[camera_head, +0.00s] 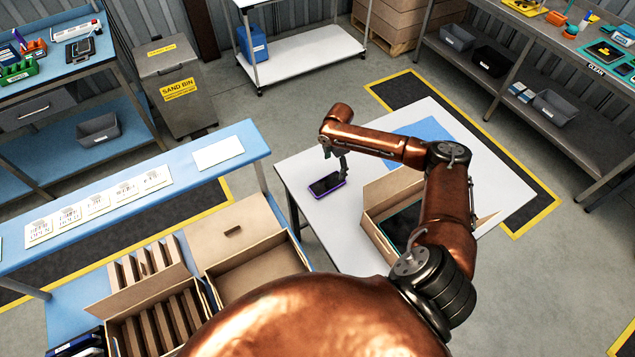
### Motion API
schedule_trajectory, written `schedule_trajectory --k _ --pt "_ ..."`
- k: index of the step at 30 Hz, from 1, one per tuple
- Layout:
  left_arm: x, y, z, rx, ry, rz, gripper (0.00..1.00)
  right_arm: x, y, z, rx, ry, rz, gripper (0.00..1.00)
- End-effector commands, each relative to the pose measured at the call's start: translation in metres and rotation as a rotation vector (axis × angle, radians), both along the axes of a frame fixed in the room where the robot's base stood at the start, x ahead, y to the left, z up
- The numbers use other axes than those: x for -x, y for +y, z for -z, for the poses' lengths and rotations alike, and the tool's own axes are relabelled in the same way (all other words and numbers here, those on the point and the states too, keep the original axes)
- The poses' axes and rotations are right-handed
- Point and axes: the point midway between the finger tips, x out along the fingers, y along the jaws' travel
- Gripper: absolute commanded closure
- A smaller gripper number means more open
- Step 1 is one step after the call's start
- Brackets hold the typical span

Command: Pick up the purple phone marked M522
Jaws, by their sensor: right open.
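A phone with a dark screen and a purple edge (324,186) lies flat on the white table (308,211), near its left side. Any marking on it is too small to read. My right arm reaches over the table, and its dark gripper (342,174) points down at the right edge of the phone. The gripper is open. I cannot tell whether its fingers touch the phone or straddle its edge. My left gripper is not in view.
An open carton (385,190) with a dark item inside stands on the white table, partly behind my arm. A blue mat (425,129) lies behind it. An empty carton (262,262) and a divided carton (115,330) stand at lower left, below a blue shelf with cards (185,185).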

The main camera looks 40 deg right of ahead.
Motion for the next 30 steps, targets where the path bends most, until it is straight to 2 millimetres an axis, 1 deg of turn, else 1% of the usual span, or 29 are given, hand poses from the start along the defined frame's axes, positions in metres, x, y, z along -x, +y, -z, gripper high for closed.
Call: schedule_trajectory --k 1,3,5,14,21,24,30 --pt "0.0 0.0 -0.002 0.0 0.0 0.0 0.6 0.004 0.012 0.0 -0.01 0.017 -0.039 0.28" --pt "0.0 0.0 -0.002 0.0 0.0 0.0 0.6 0.008 0.021 0.002 -0.018 0.032 -0.072 0.28" --pt "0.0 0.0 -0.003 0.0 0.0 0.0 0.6 0.009 0.025 0.007 -0.021 0.039 -0.085 0.28" --pt "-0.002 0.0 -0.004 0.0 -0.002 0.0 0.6 0.008 0.025 0.038 -0.023 0.04 -0.086 0.28" --pt "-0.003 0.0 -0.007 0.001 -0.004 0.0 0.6 0.007 0.024 0.072 -0.022 0.039 -0.085 0.28" --pt "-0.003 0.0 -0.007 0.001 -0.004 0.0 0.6 0.007 0.024 0.079 -0.022 0.039 -0.086 0.28" --pt "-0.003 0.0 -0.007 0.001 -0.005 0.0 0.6 0.007 0.024 0.08 -0.022 0.037 -0.086 0.28"
